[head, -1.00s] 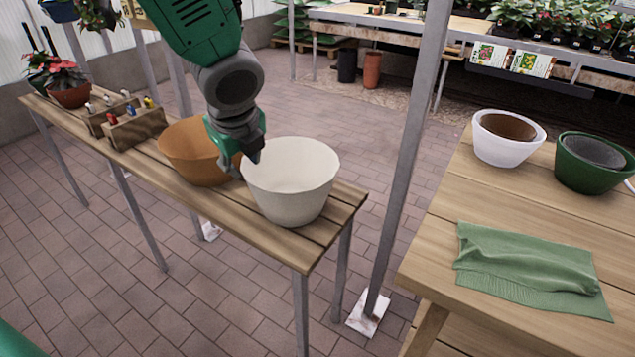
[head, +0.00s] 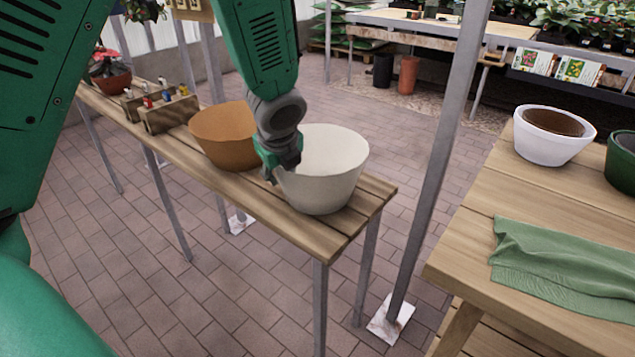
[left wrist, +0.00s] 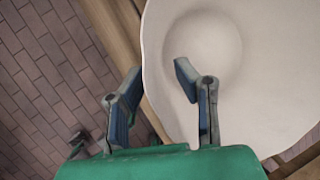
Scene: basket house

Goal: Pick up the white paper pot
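The white paper pot (head: 330,183) stands upright on the slatted wooden bench (head: 377,197), near its right end. My left gripper (head: 276,172) is at the pot's left rim, pointing down. In the left wrist view the two fingers (left wrist: 158,88) are spread apart. One finger is over the inside of the pot (left wrist: 262,70) and the other is outside its wall, with the rim between them. I cannot tell whether either finger touches the pot. My right gripper is not in view.
A brown pot (head: 222,140) stands close on the left of the gripper. A wooden tray with small coloured items (head: 166,113) is further left. A metal post (head: 432,170) rises right of the bench. The right table holds a green cloth (head: 565,265) and a white pot (head: 550,146).

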